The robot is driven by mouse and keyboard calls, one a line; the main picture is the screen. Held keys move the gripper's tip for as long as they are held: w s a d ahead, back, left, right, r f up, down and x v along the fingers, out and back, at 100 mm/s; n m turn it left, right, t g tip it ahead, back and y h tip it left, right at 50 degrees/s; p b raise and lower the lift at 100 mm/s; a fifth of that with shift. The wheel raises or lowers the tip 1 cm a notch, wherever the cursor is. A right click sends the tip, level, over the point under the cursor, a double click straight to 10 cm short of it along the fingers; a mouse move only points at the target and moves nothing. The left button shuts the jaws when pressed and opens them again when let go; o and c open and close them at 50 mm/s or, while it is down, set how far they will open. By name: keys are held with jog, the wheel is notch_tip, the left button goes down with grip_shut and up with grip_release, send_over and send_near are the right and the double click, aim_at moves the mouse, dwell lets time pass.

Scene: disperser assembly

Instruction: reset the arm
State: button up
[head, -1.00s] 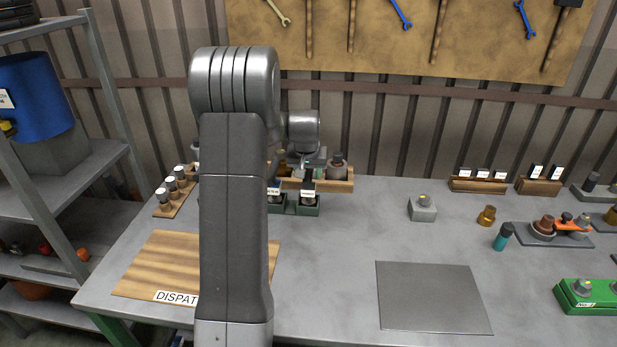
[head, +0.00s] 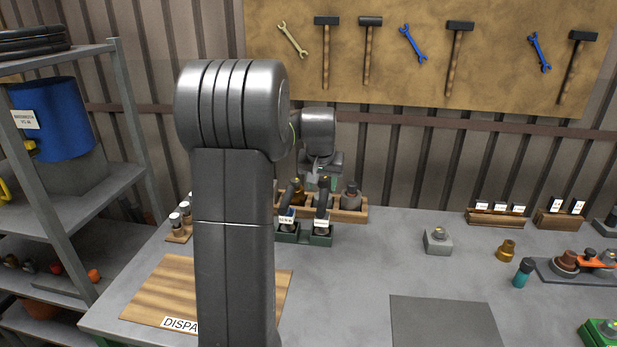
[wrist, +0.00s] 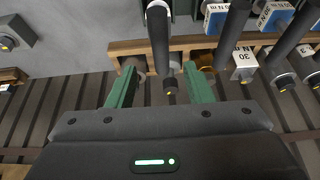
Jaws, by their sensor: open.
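My arm stands in the left-centre of the head view. My gripper (head: 322,180) is at the back of the table, above a wooden rack. In the wrist view my gripper (wrist: 160,90) shows two green fingers spread apart, with nothing held between them. Dark-handled tools with white labels stand in green holders (head: 320,239) just in front of the rack. In the wrist view a dark rod-shaped tool (wrist: 160,45) lies in line with the gap between the fingers, beyond the tips.
The wooden rack (head: 349,213) holds several bottle-like parts. A grey block (head: 437,240), a brass part (head: 506,251) and a teal-bodied part (head: 523,273) stand on the right. The wooden dispatch board (head: 165,290) lies at the left. A shelf (head: 80,200) stands further left.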

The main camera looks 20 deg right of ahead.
aim_at(323, 199)
jog(key=p+x, duration=0.1)
jog(key=x, duration=1.1)
jog(key=shift+w+d+r, duration=0.1)
jog(key=shift+r, duration=1)
jog(key=shift+f, duration=0.1)
